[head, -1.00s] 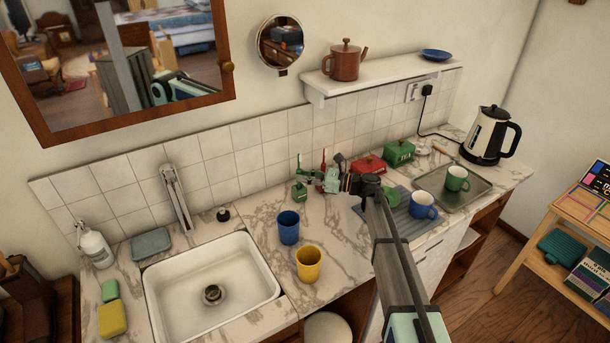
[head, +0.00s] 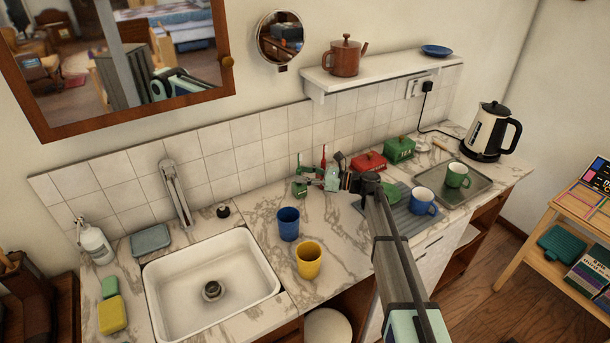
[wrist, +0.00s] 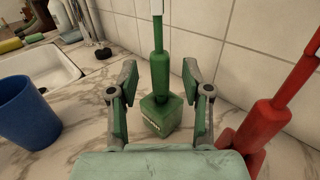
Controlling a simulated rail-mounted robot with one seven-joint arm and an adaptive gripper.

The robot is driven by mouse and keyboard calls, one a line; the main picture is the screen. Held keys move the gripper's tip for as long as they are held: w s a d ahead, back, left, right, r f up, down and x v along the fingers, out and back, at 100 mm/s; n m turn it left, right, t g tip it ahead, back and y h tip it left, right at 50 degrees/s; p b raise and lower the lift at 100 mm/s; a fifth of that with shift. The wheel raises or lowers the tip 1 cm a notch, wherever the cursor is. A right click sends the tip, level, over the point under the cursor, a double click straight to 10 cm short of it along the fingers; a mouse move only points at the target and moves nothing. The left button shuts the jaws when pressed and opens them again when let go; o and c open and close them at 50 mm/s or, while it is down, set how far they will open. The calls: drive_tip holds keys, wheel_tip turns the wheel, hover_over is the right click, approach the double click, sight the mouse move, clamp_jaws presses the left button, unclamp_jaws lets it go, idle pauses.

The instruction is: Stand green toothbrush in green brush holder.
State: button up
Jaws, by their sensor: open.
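The green toothbrush (wrist: 159,62) stands upright with its lower end in the green brush holder (wrist: 158,117), its pale head at the top edge of the wrist view. The holder is a small block on the marble counter. In the head view the toothbrush (head: 299,160) shows as a thin upright. My gripper (wrist: 160,94) is open, with one finger on each side of the toothbrush and holder. Gaps show between the fingers and the handle. In the head view my gripper (head: 309,182) partly covers the holder.
A red holder with a red toothbrush (wrist: 280,100) stands close on the right. A blue cup (wrist: 27,112) and a yellow cup (head: 308,260) stand to the left and nearer. The white sink (head: 212,280) lies further left. The tiled wall (wrist: 225,40) rises close behind.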

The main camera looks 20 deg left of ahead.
drive_tip(key=shift+d, duration=0.15)
drive_tip(key=d, duration=0.7)
drive_tip(key=shift+w+d, duration=0.1)
drive_tip(key=shift+w, duration=0.2)
drive_tip(key=shift+r, duration=0.1)
